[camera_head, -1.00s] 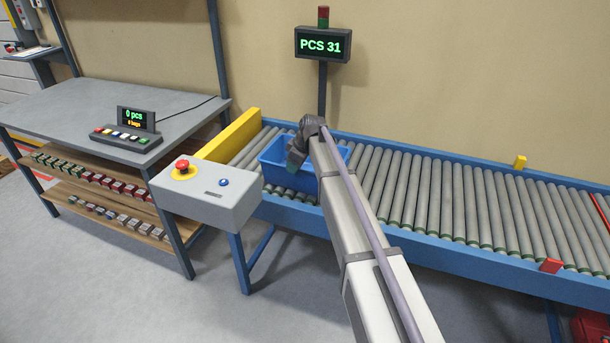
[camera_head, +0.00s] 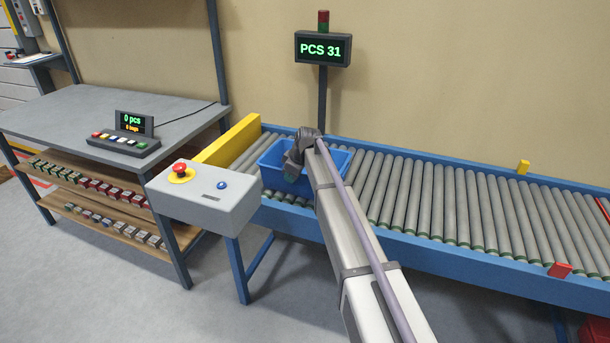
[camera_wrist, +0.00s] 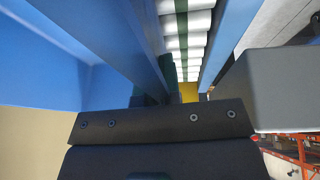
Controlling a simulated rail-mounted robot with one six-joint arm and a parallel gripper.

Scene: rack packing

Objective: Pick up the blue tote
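The blue tote (camera_head: 270,175) stands upright on the roller conveyor, near its left end. In the wrist view, the tote's blue wall (camera_wrist: 95,40) runs down to the dark gripper body (camera_wrist: 165,125). The wall meets the gripper between its hidden finger area. Whether the fingers are closed on the wall does not show.
A yellow end stop (camera_head: 232,140) borders the tote's left. A grey control box (camera_head: 205,197) with a red button stands in front left. The conveyor rollers (camera_head: 450,205) are clear to the right. A workbench (camera_head: 70,115) with a keypad stands at the left.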

